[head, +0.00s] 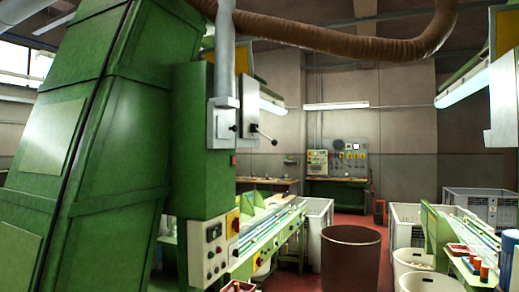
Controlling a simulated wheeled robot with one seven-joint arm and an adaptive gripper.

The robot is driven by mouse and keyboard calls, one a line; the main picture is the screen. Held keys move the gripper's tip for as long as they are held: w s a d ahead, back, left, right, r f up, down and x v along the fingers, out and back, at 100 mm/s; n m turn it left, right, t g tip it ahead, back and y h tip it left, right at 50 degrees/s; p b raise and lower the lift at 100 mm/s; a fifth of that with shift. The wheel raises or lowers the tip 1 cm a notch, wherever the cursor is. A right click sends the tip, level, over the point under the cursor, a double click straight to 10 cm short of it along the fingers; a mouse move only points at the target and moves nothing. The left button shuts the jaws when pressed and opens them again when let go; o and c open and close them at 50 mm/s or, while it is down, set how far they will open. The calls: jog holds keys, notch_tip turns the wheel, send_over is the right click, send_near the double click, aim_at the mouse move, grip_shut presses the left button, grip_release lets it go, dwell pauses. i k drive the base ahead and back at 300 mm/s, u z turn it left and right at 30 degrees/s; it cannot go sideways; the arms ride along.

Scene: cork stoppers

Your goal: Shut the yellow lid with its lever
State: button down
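I cannot tell which thing is the yellow lid. A yellow panel (503,28) shows at the upper right edge, cut off by the frame. A small yellow plate with a red knob (233,224) is on the green machine at the centre left. A grey plate (249,106) stands beside the box. My gripper is not in view.
The tall green machine (90,130) fills the left. A brown round bin (350,262) stands on the red floor at centre. White tubs (411,263) and a green bench with a conveyor (470,235) are at the right. A brown hose (345,40) hangs overhead. Red floor between looks partly clear.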

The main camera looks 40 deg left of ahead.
aim_at(274, 142)
jog(key=u, duration=0.65)
jog(key=i, duration=0.85)
jog(key=u, duration=1)
